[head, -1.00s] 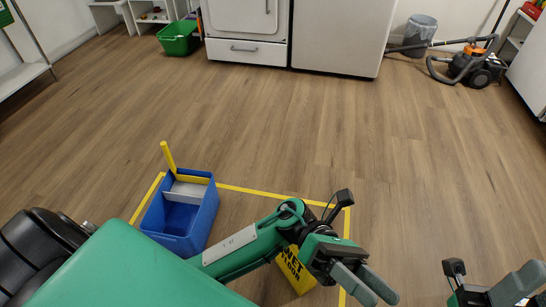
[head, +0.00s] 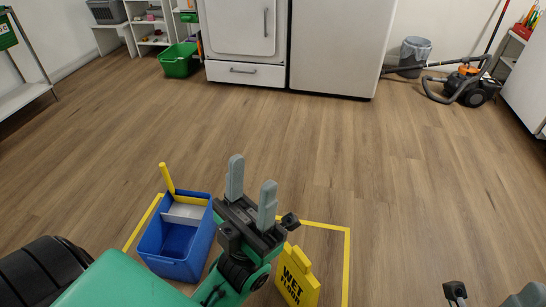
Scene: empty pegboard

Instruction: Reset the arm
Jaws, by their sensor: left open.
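My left gripper (head: 251,190) is in the lower middle of the head view, with its two grey fingers pointing up and apart. It is open, with nothing between the fingers. My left arm reaches in from the lower left. Part of my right gripper (head: 520,297) shows at the bottom right corner; most of it is cut off by the frame edge, so its jaws cannot be judged.
A blue mop bucket (head: 176,240) with a yellow handle stands left of my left gripper. A yellow wet floor sign (head: 298,278) stands to its right. Yellow tape surrounds them. A green bin (head: 179,62), white cabinets and a vacuum cleaner (head: 470,86) line the back. The middle floor is clear.

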